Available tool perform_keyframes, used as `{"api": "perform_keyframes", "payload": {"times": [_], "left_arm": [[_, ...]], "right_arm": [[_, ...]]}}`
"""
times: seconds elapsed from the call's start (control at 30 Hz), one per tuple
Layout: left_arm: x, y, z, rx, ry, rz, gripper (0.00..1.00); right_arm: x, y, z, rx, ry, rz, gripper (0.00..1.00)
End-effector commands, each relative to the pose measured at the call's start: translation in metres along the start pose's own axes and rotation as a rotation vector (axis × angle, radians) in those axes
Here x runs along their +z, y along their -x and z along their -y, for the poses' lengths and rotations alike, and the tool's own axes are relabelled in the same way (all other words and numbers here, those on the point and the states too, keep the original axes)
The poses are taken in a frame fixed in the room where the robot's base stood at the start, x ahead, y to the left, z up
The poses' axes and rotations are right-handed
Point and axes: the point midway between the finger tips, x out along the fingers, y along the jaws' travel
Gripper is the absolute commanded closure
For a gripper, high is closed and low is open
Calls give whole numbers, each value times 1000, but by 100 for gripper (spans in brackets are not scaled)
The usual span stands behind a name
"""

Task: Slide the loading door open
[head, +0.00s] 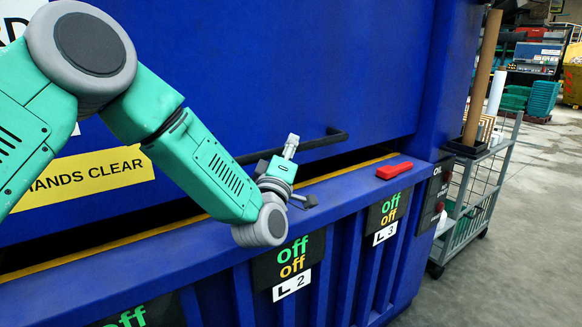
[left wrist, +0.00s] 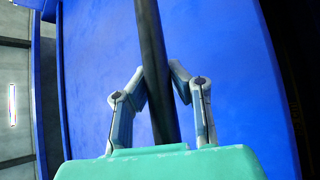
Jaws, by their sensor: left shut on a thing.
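The loading door (head: 280,70) is a large blue panel with a yellow "HANDS CLEAR" label; its blue face also fills much of the left wrist view (left wrist: 240,70). A black bar handle (head: 318,143) runs along its lower part. In the left wrist view, the two fingers of my left gripper (left wrist: 160,82) are closed on the dark handle bar (left wrist: 152,45), one on each side. A dark gap shows between the door's lower edge and the yellow-edged ledge. My right gripper is not in view.
A red handle-like object (head: 394,171) lies on the blue ledge (head: 350,184). Below are panels marked "off", L 2 and L 3. A grey wire cart (head: 472,205) with rolls stands at the right, with open concrete floor (head: 535,220) beyond.

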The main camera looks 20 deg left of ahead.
Motion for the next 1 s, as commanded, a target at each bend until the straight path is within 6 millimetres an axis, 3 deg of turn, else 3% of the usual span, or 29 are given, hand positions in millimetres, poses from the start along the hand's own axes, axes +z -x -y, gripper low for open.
{"api": "perform_keyframes", "payload": {"times": [0.03, 0.6, 0.8, 1.0], "left_arm": [[-14, -14, -32, 23, 7, -12, 100], [-91, -90, -202, 27, 6, -10, 100], [-111, -111, -248, 25, 4, -8, 100], [-124, -124, -277, 24, 3, -6, 100]], "right_arm": [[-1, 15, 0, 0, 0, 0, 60], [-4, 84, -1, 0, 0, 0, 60], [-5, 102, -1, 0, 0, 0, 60], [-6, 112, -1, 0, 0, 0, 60]]}}
